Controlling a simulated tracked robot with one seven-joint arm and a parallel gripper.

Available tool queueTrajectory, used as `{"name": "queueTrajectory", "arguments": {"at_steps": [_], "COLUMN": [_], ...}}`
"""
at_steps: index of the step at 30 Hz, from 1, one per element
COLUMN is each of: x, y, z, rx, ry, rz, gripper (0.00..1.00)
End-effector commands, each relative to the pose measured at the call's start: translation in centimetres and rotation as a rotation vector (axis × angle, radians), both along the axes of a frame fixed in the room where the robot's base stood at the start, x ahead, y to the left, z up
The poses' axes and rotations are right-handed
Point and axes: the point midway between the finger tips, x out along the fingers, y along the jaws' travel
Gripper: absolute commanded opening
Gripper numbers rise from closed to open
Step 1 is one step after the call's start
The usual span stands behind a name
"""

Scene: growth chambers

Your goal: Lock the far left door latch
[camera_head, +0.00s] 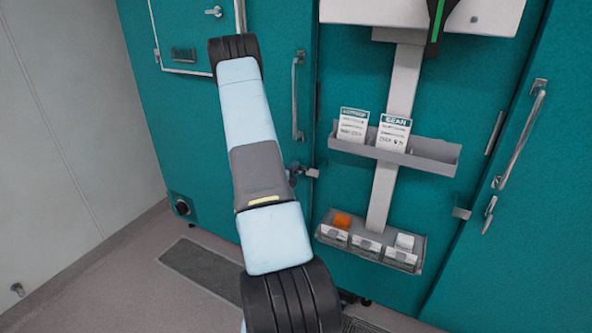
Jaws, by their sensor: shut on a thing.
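The far left door (285,130) is a teal panel with a vertical bar handle (297,95). It looks closed against the middle panel. Its latch (312,173) shows as a small grey block at the door's right edge, below the handle. My arm rises across the front of this door and hides much of it. My gripper (293,172) shows only as a small dark part beside my arm, at the left of the grey block. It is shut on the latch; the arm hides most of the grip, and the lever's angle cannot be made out.
A grey shelf (440,163) with two cards and a lower bin rack (335,243) hang on the middle panel. The right door (540,190) has its own handle and latch (489,214). A pale wall (60,150) stands at left. Floor is clear at lower left.

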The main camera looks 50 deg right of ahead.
Motion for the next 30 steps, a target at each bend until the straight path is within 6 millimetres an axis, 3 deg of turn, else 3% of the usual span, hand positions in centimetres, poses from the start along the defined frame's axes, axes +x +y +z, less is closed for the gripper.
{"name": "queueTrajectory", "arguments": {"at_steps": [2, 3, 9, 20, 23, 30], "x": [-0.5, -0.5, -0.3, -0.3, -0.5, -1.4], "y": [-0.1, -0.1, 0.0, 0.6, 1.6, 6.1], "z": [-0.2, -0.3, -0.2, -0.2, -0.2, -0.3], "rx": [0.005, 0.005, 0.004, 0.004, 0.004, 0.004], "ry": [0.006, 0.007, 0.006, 0.005, 0.005, 0.007], "rz": [-0.009, -0.009, -0.006, -0.003, -0.001, 0.0], "gripper": [0.0, 0.27, 0.46, 0.47, 0.47, 0.47]}}
